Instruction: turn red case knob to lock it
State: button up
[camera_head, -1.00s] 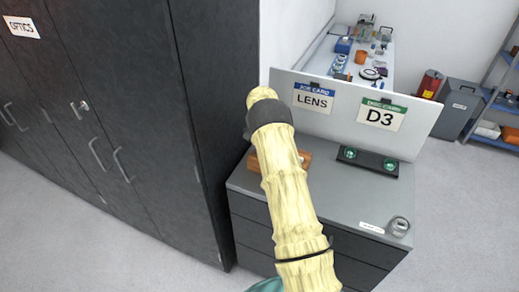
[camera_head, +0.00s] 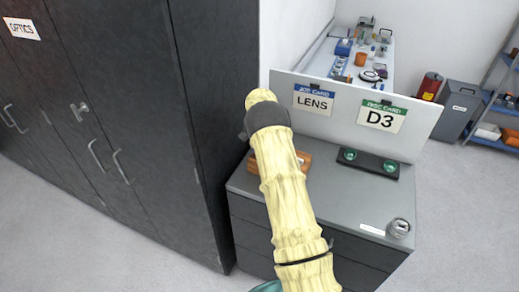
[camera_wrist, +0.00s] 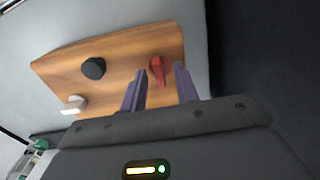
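The red knob (camera_wrist: 157,69) is on the wooden case (camera_wrist: 122,60), near its right end in the wrist view. A black knob (camera_wrist: 94,68) and a white knob (camera_wrist: 74,104) are on the same case to its left. My gripper (camera_wrist: 160,72) is open, with its two purple fingers apart and the red knob showing between their tips. I cannot tell whether either finger touches it. In the head view, my arm covers much of the wooden case (camera_head: 304,161) and hides the red knob and my fingers.
The case lies on a grey drawer cabinet (camera_head: 340,200) beside a tall dark cabinet (camera_head: 130,120). A dark tray (camera_head: 370,164) with green lenses and a small metal item (camera_head: 399,228) share the top. A white panel (camera_head: 345,140) with cards stands behind.

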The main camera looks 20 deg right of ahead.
jog(key=shift+r, duration=0.1)
notch_tip(320, 180, up, 17)
jog(key=b, duration=0.2)
dwell(0.6)
jog(key=shift+s+r, duration=0.1)
jog(key=s+a+f+n+t, duration=0.1)
jog(key=s+a+f+n, duration=0.1)
jog(key=s, duration=0.9)
jog(key=s+a+f+n, duration=0.2)
jog(key=s+a+n, duration=0.2)
jog(key=s+a, duration=0.3)
jog(key=s+a+f+n+t, duration=0.1)
jog(key=s+a, duration=0.4)
jog(key=s, duration=1.1)
jog(key=f+n, duration=0.1)
jog(key=n, duration=0.1)
jog(key=shift+n+t, duration=0.3)
